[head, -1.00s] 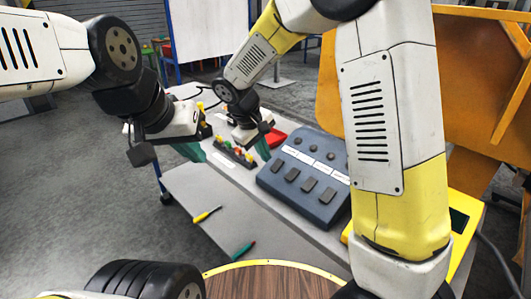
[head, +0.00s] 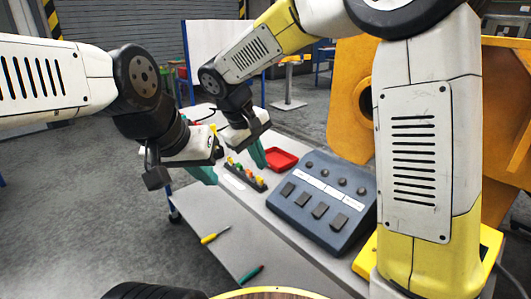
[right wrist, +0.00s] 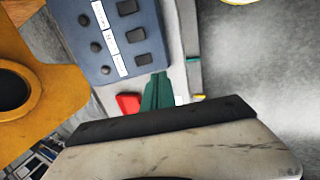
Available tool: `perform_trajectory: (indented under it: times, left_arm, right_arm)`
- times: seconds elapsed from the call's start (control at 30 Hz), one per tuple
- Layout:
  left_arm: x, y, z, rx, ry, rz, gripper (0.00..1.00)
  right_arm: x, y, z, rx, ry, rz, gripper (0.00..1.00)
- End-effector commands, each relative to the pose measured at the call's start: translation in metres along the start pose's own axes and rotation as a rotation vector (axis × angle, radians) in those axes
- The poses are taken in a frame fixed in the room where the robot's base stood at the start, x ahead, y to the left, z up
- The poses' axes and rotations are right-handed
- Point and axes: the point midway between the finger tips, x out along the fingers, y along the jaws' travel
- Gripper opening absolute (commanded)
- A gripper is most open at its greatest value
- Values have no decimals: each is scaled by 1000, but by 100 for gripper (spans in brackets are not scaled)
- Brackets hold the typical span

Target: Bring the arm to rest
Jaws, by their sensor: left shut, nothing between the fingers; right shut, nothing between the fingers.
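My left gripper (head: 203,174) reaches in from the left in the head view. Its green fingers are shut and empty, pointing down above the grey bench (head: 236,207). My right gripper (head: 258,154) hangs just right of it, its green fingers also shut and empty. It is close to the red tray (head: 281,159) and the small rack (head: 246,178) in the picture. In the right wrist view the shut fingers (right wrist: 157,91) show beside the red tray (right wrist: 128,104). I cannot tell exactly how high either gripper is above the bench.
A blue-grey control panel (head: 322,202) with dark buttons stands on the bench. A yellow-handled tool (head: 215,233) and a green-handled tool (head: 250,274) lie on a lower grey surface. A large orange casting (head: 350,105) stands behind. Grey floor is clear on the left.

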Motion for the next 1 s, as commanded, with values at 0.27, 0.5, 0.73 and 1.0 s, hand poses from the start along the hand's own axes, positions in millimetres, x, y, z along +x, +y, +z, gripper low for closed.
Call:
perform_trajectory:
  times: [0.27,0.5,0.73,1.0]
  left_arm:
    - [0,0,0,0,0,0,0]
    - [0,0,0,0,0,0,0]
    - [0,0,0,0,0,0,0]
    - [0,0,0,0,0,0,0]
  right_arm:
    - [-18,42,72,188,71,-121,0]
    - [-34,61,168,461,211,-249,0]
    - [-41,53,232,694,361,-304,0]
    - [-42,44,256,806,444,-314,0]
